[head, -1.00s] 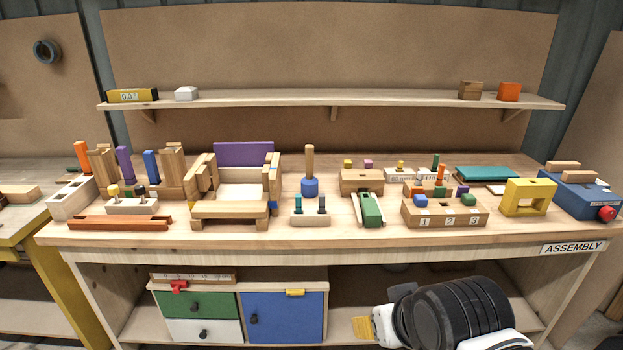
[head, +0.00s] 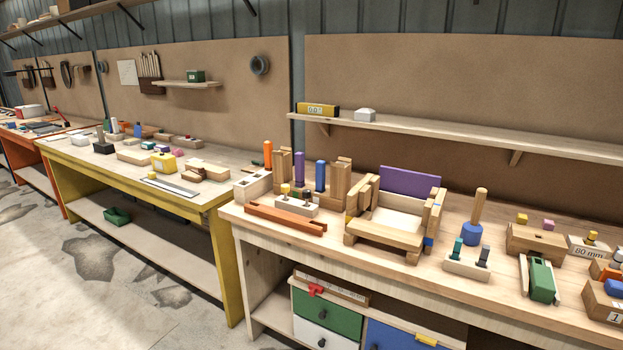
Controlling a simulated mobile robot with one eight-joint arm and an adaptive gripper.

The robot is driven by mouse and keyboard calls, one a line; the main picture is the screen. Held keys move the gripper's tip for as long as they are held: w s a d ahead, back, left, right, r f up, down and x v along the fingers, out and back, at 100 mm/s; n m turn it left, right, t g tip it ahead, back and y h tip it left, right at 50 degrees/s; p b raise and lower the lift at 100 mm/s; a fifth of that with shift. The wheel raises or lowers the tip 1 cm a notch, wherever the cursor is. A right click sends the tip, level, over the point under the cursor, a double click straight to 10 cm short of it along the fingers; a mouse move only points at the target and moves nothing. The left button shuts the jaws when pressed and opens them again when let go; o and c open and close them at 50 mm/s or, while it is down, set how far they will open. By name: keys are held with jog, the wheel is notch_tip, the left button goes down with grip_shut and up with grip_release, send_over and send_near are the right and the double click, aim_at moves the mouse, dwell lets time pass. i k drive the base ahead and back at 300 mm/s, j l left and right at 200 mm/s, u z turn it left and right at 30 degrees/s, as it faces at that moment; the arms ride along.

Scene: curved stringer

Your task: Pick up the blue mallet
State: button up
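The blue mallet (head: 472,234) stands upright on the wooden workbench (head: 400,266) at the right. Its blue round head rests on the bench top and its plain wooden handle (head: 480,205) points up. It stands just right of the wooden frame with the purple back panel (head: 409,182). A small block with a teal and a dark peg (head: 467,266) is in front of it. My gripper is not in view.
A green wooden piece (head: 541,279) and a wooden block (head: 535,243) lie right of the mallet. An orange-brown rail (head: 286,220) lies at the left front. A shelf (head: 450,131) runs above the bench. Open floor (head: 110,275) lies left, before a yellow bench (head: 228,265).

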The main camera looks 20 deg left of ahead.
aim_at(471, 232)
jog(key=i+l+z, duration=0.15)
jog(key=i, duration=0.5)
jog(key=i+l+z, duration=0.1)
jog(key=i, duration=0.55)
